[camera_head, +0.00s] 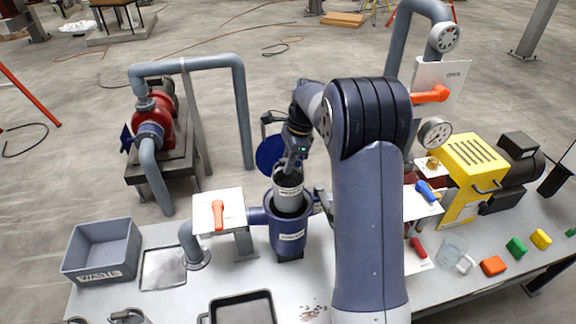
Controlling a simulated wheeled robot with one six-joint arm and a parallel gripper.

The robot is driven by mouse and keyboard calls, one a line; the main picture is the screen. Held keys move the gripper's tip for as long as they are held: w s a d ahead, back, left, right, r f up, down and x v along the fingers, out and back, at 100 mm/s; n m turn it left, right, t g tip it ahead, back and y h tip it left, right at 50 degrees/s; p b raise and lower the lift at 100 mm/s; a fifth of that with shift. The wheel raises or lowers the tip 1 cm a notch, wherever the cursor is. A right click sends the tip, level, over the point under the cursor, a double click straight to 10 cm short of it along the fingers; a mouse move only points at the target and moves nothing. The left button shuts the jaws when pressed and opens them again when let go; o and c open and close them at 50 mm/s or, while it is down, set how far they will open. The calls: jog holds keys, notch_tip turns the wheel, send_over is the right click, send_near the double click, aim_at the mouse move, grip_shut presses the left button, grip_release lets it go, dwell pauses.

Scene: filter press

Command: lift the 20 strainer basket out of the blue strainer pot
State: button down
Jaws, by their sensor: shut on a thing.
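The blue strainer pot (289,238) stands on the bench left of my arm, upright, with a pale label on its front. The grey strainer basket (288,191), a cylinder with a light label band, is upright at the pot's mouth, with most of its visible wall above the rim. I cannot tell whether its lower end is clear of the pot. My gripper (291,165) is above the basket and shut on its top; the fingers are small and partly dark here. A round blue lid (270,153) stands tilted up behind the basket.
A grey waste bin (103,250) and flat tray (163,268) are at left. A panel with an orange handle (218,214) stands close left of the pot. A dark-rimmed tray (242,309) lies in front. Gauges, a yellow machine (470,170) and a clear jug (452,253) are at right.

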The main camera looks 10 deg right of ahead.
jog(key=v, duration=0.1)
jog(key=p+v, duration=0.1)
jog(key=v, duration=0.1)
jog(key=shift+a+r, duration=0.1)
jog(key=shift+a, duration=0.25)
jog(key=shift+s+r, duration=0.1)
jog(key=shift+s, duration=0.05)
jog(key=s+b, duration=0.1)
jog(key=s, duration=0.7)
jog(key=shift+s+r, duration=0.35)
jog(key=shift+r, duration=0.05)
